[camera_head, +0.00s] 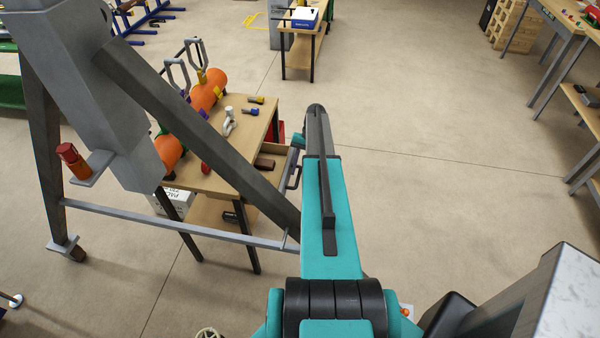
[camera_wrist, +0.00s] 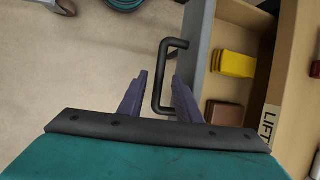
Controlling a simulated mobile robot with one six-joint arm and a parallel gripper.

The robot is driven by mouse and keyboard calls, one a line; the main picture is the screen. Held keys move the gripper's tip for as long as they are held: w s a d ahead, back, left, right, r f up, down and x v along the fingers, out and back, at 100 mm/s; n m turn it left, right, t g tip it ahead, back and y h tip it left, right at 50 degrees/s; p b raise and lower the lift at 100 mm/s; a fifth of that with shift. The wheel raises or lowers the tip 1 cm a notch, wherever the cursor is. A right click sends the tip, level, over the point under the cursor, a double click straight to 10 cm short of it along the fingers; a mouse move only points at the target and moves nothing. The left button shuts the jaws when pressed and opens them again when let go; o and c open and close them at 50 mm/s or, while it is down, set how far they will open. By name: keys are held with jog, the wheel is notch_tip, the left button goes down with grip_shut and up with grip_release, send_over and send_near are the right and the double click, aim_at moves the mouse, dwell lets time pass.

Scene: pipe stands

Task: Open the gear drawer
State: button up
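In the wrist view a drawer with a grey front (camera_wrist: 203,50) stands partly pulled out. Its black loop handle (camera_wrist: 158,80) sticks out to the left. My gripper (camera_wrist: 160,76) is open, one finger on each side of the handle's long bar, with gaps visible. Inside the drawer lie a yellow block (camera_wrist: 233,64) and a brown block (camera_wrist: 225,113). In the head view the drawer (camera_head: 268,168) juts from the right side of a wooden table, and my arm reaches to it, hiding part of its front. No gear label is readable on the drawer.
The wooden table (camera_head: 236,150) carries orange cylinders (camera_head: 207,92) and small fittings. A grey stand with slanted legs (camera_head: 190,120) is close on the left. A "LIFT" label (camera_wrist: 268,124) shows beside the drawer. The floor (camera_head: 430,130) right of my arm is clear.

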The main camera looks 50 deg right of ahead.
jog(key=shift+a+f, duration=0.15)
jog(key=shift+f, duration=0.15)
grip_shut()
